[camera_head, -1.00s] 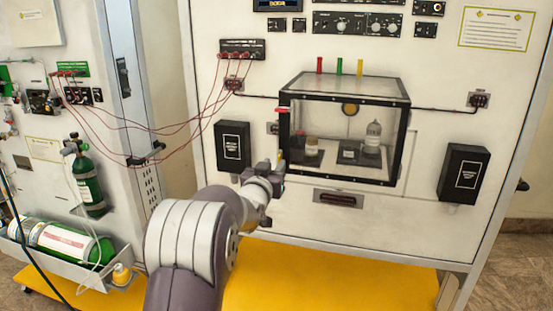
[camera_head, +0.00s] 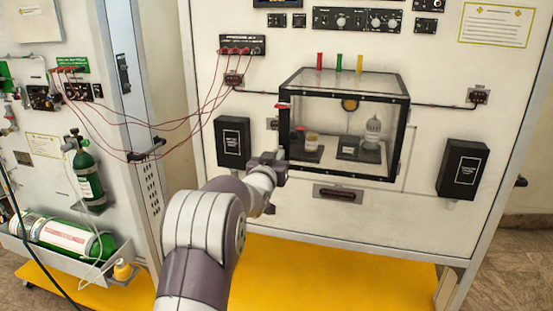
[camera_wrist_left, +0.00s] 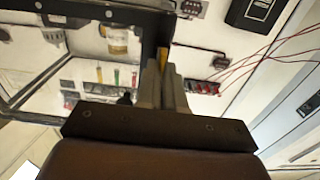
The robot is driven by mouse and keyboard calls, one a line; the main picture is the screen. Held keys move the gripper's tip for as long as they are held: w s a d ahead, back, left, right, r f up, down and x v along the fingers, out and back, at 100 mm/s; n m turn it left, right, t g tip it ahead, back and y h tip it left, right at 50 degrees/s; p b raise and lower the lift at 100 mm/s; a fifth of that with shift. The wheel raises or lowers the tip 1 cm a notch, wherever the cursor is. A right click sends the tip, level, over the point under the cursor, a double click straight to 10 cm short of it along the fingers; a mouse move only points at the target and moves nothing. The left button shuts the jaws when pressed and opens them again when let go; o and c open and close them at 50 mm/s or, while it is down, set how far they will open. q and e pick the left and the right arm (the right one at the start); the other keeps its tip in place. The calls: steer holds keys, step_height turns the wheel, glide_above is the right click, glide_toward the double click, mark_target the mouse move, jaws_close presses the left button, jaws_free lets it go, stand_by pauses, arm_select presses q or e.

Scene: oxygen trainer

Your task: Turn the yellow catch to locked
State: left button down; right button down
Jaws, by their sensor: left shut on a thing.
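The glass-walled chamber (camera_head: 398,140) with a black frame is fixed to the white panel. My left gripper (camera_head: 281,158) is at the chamber's front left edge, low down. In the left wrist view the fingers (camera_wrist_left: 162,68) are close together, shut on the yellow catch (camera_wrist_left: 163,54), of which only a small yellow part shows at the fingertips. In the head view the catch is hidden by the gripper. How far the catch is turned cannot be told. My right gripper is not in view.
Inside the chamber are a bottle (camera_head: 373,130) and a small jar (camera_head: 312,141). Black boxes (camera_head: 232,142) flank the chamber on the panel. Red cables (camera_head: 190,123) hang to the left, above my arm. A yellow base (camera_head: 330,270) lies below.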

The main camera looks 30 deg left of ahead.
arm_select(q)
steer(key=shift+w+d+f+m+b, duration=0.1)
steer(key=shift+d+f+m+b, duration=0.1)
steer(key=shift+m+b, duration=2.6)
steer(key=shift+d+f+m+b, duration=0.25)
steer(key=shift+m+b, duration=2.15)
steer(key=shift+m, duration=0.75)
steer(key=shift+w+d+f+m+b, duration=0.1)
steer(key=shift+d+f+m+b, duration=0.1)
steer(key=shift+m+b, duration=2.6)
steer(key=shift+m, duration=0.25)
steer(key=c, duration=1.3)
jaws_free()
steer(key=shift+o, duration=0.2)
steer(key=shift+s, duration=0.15)
